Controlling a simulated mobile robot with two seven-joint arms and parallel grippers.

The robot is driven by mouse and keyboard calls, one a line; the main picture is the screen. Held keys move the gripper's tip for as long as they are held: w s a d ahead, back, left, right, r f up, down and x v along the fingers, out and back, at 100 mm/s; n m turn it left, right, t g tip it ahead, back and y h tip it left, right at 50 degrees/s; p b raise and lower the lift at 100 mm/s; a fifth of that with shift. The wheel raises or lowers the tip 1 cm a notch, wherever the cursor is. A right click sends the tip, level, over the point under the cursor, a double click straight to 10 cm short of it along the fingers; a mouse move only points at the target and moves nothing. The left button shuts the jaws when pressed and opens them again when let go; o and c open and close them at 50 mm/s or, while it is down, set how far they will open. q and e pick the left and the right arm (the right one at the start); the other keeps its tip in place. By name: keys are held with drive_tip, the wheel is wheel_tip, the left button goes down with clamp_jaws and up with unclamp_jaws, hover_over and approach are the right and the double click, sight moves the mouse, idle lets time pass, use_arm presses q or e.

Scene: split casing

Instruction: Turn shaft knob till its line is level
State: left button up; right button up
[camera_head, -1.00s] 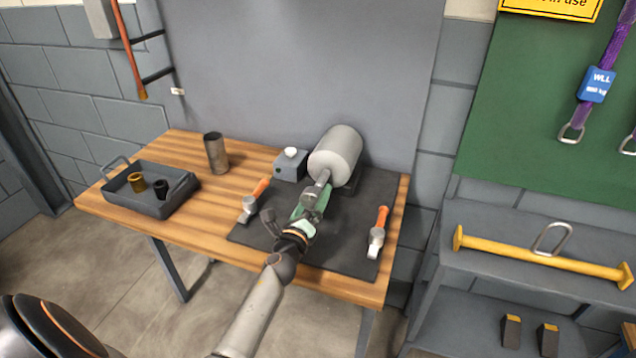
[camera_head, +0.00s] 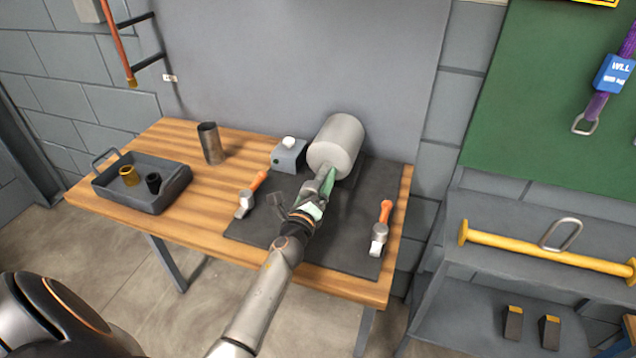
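The grey cylindrical casing (camera_head: 338,143) lies on its side at the back of the dark mat, with its front end facing me. My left gripper (camera_head: 326,178) is at the front end of the casing, its fingers reaching the middle of that face. The shaft knob and its line are hidden behind the gripper or too small to make out. I cannot tell whether the fingers are closed on the knob. My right gripper is not in view.
A dark mat (camera_head: 345,229) covers the right of the wooden table (camera_head: 205,223). Orange-handled tools lie left (camera_head: 247,200) and right (camera_head: 381,229) of my arm. A small grey box (camera_head: 288,158) stands beside the casing. A metal cup (camera_head: 210,143) and a tray (camera_head: 165,200) are further left.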

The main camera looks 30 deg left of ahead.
use_arm(q)
drive_tip(key=c, duration=1.3)
drive_tip(key=shift+n, duration=0.4)
drive_tip(key=n, duration=0.3)
drive_tip(key=shift+n, duration=0.4)
drive_tip(key=n, duration=0.4)
drive_tip(key=shift+r+p, duration=0.1)
drive_tip(key=shift+p, duration=0.25)
drive_tip(key=n+p, duration=0.1)
drive_tip(key=n, duration=0.3)
drive_tip(key=shift+r+n+h, duration=0.1)
drive_tip(key=shift+n+h, duration=0.3)
drive_tip(key=shift+n+p, duration=0.45)
drive_tip(key=shift+n, duration=1.45)
